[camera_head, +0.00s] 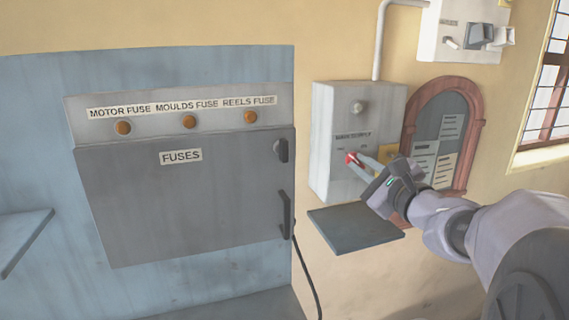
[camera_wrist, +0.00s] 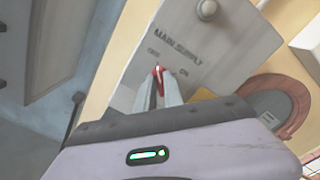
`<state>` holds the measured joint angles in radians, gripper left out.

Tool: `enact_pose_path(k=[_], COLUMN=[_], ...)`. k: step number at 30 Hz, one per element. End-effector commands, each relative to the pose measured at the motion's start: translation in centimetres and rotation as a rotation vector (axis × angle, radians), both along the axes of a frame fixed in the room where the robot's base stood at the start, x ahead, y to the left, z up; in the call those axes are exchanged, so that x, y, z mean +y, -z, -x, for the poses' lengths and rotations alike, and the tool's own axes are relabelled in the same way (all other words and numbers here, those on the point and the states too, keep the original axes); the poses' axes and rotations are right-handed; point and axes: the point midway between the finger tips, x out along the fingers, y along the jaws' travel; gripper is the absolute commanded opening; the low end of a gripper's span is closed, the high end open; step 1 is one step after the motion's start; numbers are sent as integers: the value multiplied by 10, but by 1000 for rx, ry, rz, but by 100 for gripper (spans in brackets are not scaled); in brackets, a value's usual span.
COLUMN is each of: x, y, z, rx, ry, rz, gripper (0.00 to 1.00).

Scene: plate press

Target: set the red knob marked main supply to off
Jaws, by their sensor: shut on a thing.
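The red knob (camera_head: 352,159) is on the front of the grey main supply box (camera_head: 325,105), below its printed label. In the wrist view the red knob (camera_wrist: 158,74) shows between my fingertips, with a pale mark on it pointing roughly up between the two small position labels. The label MAIN SUPPLY (camera_wrist: 178,47) is readable there; the position labels are too small to read surely. My gripper (camera_head: 357,162) reaches in from the right and is shut on the knob. The fingers hide part of the knob.
A round grey button (camera_head: 358,107) sits higher on the box. A dark shelf (camera_head: 355,230) juts out below it. An arched notice board (camera_head: 455,125) is close on the right, and the grey fuse cabinet (camera_head: 190,205) is on the left. A switch box (camera_head: 455,30) hangs above right.

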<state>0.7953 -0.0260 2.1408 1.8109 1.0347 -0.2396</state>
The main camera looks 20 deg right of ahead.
Motion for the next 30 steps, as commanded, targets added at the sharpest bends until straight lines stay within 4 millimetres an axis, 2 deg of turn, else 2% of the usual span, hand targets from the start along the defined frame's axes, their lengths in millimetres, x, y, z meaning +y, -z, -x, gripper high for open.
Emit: enact_pose_path(k=[4, 5, 8, 16, 19, 23, 30], x=[0, 0, 0, 0, 0, 1, 4], y=[0, 0, 0, 0, -1, -2, -3], z=[0, 0, 0, 0, 6, 31, 111], rx=[2, 1, 1, 0, -1, 0, 0], ry=[0, 0, 0, 0, 1, 4, 8], rz=[2, 1, 1, 0, -1, 1, 0], gripper=[0, 16, 34, 34, 34, 34, 34])
